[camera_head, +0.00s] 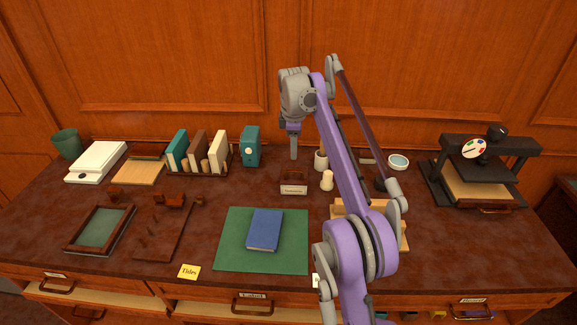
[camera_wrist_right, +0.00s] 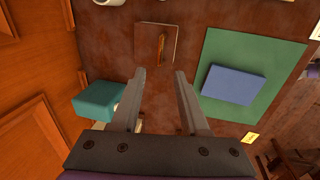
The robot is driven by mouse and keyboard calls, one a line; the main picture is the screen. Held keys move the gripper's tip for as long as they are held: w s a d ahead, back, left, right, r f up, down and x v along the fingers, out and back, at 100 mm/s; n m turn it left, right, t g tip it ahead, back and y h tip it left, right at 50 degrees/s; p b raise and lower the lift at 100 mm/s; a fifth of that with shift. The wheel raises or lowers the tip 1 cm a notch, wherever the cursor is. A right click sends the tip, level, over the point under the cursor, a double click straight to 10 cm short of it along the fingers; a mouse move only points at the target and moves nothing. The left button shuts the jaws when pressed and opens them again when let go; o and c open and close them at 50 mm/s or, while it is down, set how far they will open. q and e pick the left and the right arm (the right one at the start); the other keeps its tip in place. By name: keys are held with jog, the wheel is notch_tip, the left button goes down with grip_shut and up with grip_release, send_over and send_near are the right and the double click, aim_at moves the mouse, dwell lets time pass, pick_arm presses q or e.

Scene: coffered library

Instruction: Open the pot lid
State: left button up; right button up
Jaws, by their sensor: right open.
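A small brown box-like item (camera_head: 293,176) with a pale front label stands at the back middle of the desk. In the right wrist view its square brown top (camera_wrist_right: 145,45) shows a raised wooden handle (camera_wrist_right: 161,48). I cannot tell for sure whether this is the pot lid. My right gripper (camera_head: 294,156) points down above the desk, behind this item in the head view. In the right wrist view the open fingers (camera_wrist_right: 160,76) are empty, and the brown top lies beyond their tips, apart from them. My left gripper is not in view.
Small cream vessels (camera_head: 327,181) stand right of the brown item. A teal box (camera_head: 250,146) and upright books (camera_head: 219,151) stand left. A blue book (camera_head: 265,230) lies on a green mat (camera_head: 230,258) in front. A black press (camera_head: 488,143) stands far right; my right arm hides part of the desk.

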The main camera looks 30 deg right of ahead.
jog(key=f, duration=0.3)
jog(key=w+f+b, duration=0.1)
jog(key=f, duration=0.2)
jog(key=d+f, duration=0.1)
jog(key=f, duration=0.2)
jog(key=shift+w+f+b, duration=0.1)
jog(key=shift+w+b, duration=0.15)
jog(key=shift+b, duration=0.05)
jog(key=shift+c, duration=0.2)
grip_shut()
dwell(0.8)
